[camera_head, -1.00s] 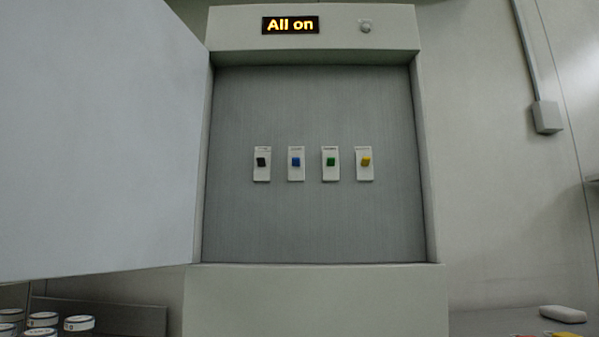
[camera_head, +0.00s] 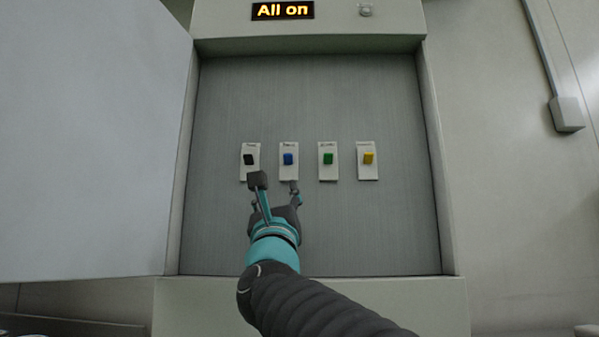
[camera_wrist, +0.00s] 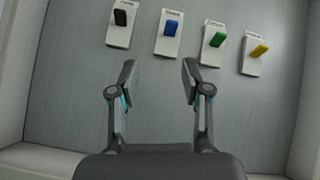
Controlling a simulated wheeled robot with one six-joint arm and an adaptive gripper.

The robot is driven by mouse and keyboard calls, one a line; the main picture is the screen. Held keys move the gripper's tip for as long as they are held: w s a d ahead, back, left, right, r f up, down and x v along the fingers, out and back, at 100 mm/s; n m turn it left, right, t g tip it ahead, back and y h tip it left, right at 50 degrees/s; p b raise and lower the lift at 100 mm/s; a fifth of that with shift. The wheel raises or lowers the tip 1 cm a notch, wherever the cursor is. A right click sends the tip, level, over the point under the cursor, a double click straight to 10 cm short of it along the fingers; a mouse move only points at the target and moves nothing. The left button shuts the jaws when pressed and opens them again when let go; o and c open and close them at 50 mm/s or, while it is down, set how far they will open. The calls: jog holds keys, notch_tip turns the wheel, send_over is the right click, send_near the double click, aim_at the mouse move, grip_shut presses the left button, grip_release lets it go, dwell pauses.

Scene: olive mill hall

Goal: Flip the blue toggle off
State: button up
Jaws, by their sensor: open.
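The blue toggle (camera_head: 288,159) sits on a white plate, second from the left in a row on the grey panel (camera_head: 320,225) of the open cabinet. It also shows in the wrist view (camera_wrist: 171,28), above the gap between my fingers. My gripper (camera_head: 276,184) is open and empty, just below the black and blue toggles in the head view. In the wrist view its two fingertips (camera_wrist: 160,70) are apart, with bare panel between them. The display (camera_head: 283,10) above the panel reads "All on".
A black toggle (camera_head: 249,159) is left of the blue one. A green toggle (camera_head: 328,158) and a yellow toggle (camera_head: 368,158) are to its right. The cabinet door (camera_head: 85,140) stands open at the left. The panel below the row is bare.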

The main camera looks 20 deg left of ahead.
aim_at(288, 157)
jog(key=w+r+m+p, duration=0.1)
jog(key=w+r+p, duration=0.1)
jog(key=w+r, duration=0.1)
jog(key=w+r+m+h+p, duration=0.1)
jog(key=w+r+p, duration=0.2)
jog(key=r, duration=0.1)
jog(key=w+a+r+m+t+p, duration=0.1)
jog(key=w+r+m+p, duration=0.1)
jog(key=w+r, duration=0.1)
jog(key=shift+a+r+h, duration=0.1)
jog(key=shift+r+h, duration=0.05)
jog(key=shift+h, duration=0.15)
grip_shut()
